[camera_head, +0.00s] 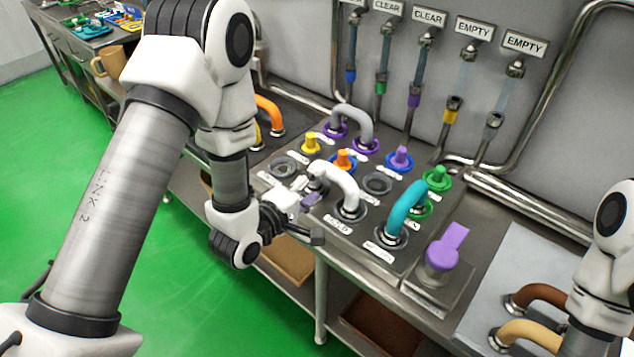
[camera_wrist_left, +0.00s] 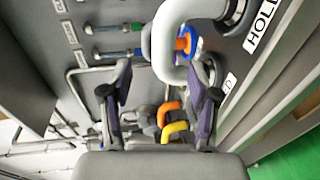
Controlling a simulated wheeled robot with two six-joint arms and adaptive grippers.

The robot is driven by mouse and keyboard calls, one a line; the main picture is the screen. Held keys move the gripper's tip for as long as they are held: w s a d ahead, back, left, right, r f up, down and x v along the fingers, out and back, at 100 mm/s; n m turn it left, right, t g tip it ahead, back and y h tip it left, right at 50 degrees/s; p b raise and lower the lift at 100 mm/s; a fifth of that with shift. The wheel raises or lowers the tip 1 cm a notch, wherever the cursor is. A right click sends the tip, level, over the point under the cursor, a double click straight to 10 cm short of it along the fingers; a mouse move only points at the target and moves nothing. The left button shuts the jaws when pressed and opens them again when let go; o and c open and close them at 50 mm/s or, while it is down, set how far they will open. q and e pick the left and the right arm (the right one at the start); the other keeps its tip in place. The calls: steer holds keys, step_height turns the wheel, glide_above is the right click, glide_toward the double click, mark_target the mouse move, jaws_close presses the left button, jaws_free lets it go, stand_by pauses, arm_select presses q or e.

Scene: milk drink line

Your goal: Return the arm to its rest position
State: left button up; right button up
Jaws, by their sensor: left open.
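My left arm comes in from the left in the head view. Its gripper (camera_head: 312,216) is open at the front-left edge of the sloped panel (camera_head: 330,222), beside a white bent hose (camera_head: 343,180). In the left wrist view the two fingers of the open gripper (camera_wrist_left: 165,76) are spread, and the white hose (camera_wrist_left: 160,40) curves just ahead of and between their tips. Nothing is clamped. I cannot tell whether a finger touches the hose. Part of my right arm shows at the right edge of the head view; its gripper is out of view.
A purple lever (camera_head: 446,247) stands at the right. Labelled tubes line the wall behind. The green floor (camera_head: 190,290) in front is clear.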

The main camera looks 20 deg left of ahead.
stand_by(0.4)
arm_select(q)
steer(key=s+a+f+m+g+y, duration=0.15)
steer(key=s+f+g, duration=0.25)
steer(key=s+f, duration=0.5)
steer(key=s+a+f+m+g+y, duration=0.15)
steer(key=s+f+g, duration=0.35)
steer(key=f, duration=0.8)
steer(key=s+a+f+m+g, duration=0.1)
steer(key=s+f+m+g, duration=0.1)
steer(key=s+m, duration=0.3)
steer(key=s+a+f+m+g+y, duration=0.1)
steer(key=s+m+g, duration=0.3)
steer(key=s, duration=0.5)
steer(key=shift+a+f+m, duration=0.2)
steer(key=shift+f+m, duration=0.3)
steer(key=shift+m, duration=0.6)
